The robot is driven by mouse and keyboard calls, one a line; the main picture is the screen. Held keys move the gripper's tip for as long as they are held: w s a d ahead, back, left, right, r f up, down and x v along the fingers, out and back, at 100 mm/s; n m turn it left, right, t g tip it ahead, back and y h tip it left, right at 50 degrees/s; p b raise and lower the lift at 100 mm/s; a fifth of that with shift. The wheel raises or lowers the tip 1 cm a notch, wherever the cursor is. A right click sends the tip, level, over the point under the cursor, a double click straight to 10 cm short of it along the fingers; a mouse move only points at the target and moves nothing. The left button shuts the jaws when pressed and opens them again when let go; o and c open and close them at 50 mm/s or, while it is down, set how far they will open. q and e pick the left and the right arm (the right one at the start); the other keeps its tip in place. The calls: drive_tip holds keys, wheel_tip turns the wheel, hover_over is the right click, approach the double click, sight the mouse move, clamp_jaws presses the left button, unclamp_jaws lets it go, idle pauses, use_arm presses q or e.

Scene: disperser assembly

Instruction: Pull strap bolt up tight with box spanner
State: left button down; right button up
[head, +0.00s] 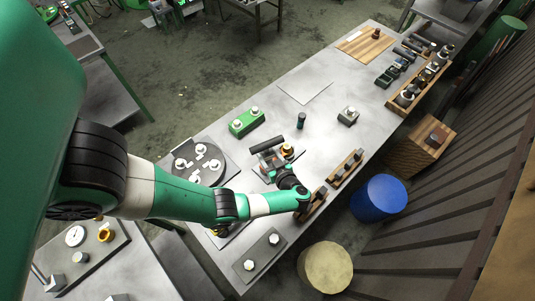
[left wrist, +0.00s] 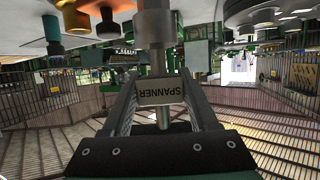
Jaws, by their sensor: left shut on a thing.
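My left gripper (head: 281,172) is over a small fixture (head: 262,160) near the middle of the bench. In the left wrist view its two fingers are shut on the box spanner (left wrist: 160,92), on a grey block marked SPANNER. A shaft runs through the block to a wider grey socket (left wrist: 153,28) at the top of that view. The socket's end is cut off there, so I cannot tell whether it sits on the strap bolt. I cannot make out the strap bolt. A brass-coloured round part (head: 288,150) shows beside the fixture. My right gripper is not in view.
A round plate with white-topped parts (head: 222,165) lies left of the fixture. A green block (head: 246,122), a dark upright cylinder (head: 301,120) and a small grey block (head: 347,116) stand behind. Wooden racks (head: 346,168) line the right edge. A bare plate (head: 306,91) lies farther back.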

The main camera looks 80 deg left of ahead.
use_arm(q)
drive_tip(key=shift+f, duration=0.25)
drive_tip(key=shift+f+b, duration=0.7)
drive_tip(key=shift+b, duration=0.05)
drive_tip(key=shift+s+m+t+y, duration=0.15)
drive_tip(key=shift+m+t+y, duration=0.15)
drive_tip(key=shift+m+t, duration=1.45)
drive_tip(key=m+t, duration=0.3)
drive_tip(key=t, duration=0.1)
drive_tip(key=shift+t, duration=0.25)
drive_tip(key=shift+r+p, duration=0.15)
drive_tip(key=shift+p, duration=0.2)
